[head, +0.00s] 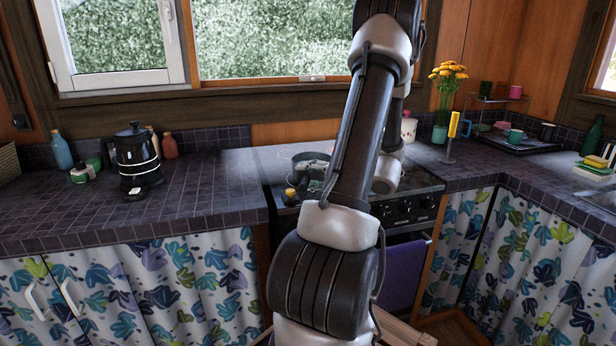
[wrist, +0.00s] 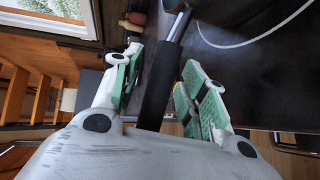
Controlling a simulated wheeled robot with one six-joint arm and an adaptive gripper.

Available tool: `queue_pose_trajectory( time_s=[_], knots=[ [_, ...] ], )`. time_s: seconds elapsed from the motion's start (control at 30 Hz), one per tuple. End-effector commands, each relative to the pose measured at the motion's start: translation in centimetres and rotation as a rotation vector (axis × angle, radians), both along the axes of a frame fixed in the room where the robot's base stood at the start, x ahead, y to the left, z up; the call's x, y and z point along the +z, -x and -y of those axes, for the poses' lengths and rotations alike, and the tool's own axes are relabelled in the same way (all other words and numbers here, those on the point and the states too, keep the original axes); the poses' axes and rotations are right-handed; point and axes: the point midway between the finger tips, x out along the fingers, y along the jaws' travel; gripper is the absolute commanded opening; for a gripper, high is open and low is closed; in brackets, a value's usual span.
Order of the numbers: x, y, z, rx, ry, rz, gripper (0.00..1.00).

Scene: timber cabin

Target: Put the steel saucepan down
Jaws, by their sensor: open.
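The steel saucepan (head: 312,157) is on the cooktop (head: 276,165) in the head view, partly hidden by my arm. In the wrist view its dark handle (wrist: 160,85) runs between the two green-padded fingers of my gripper (wrist: 162,62), with a bright steel neck beyond it. Part of the pan's dark body shows at the top of the wrist view. The fingers stand apart on either side of the handle, with visible space between them and it. In the head view my gripper is small and mostly hidden beside the pan.
A small yellow-topped item (head: 291,194) is at the cooktop's front left. A black kettle (head: 137,160) and bottles stand on the left counter. A yellow-handled utensil (head: 453,125), a flower vase (head: 440,133) and a dark tray (head: 515,146) are on the right. Tiled counter left of the cooktop is clear.

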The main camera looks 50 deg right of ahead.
Motion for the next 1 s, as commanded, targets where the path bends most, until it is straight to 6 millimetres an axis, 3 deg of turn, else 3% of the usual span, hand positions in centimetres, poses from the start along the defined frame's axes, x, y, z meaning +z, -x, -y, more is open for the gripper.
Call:
queue_pose_trajectory(
  time_s=[0.13, 0.23, 0.5, 0.7, 1.0],
  knots=[
    [0.3, 0.1, 0.0, -0.001, 0.000, 0.000, 0.43],
    [0.6, 1.3, 0.3, -0.003, 0.000, 0.001, 0.43],
    [1.9, 7.1, 1.5, -0.004, 0.001, 0.000, 0.43],
    [2.7, 10.4, 2.1, -0.003, 0.000, 0.001, 0.43],
    [2.9, 11.5, 2.2, 0.000, 0.000, 0.000, 0.43]
  ],
)
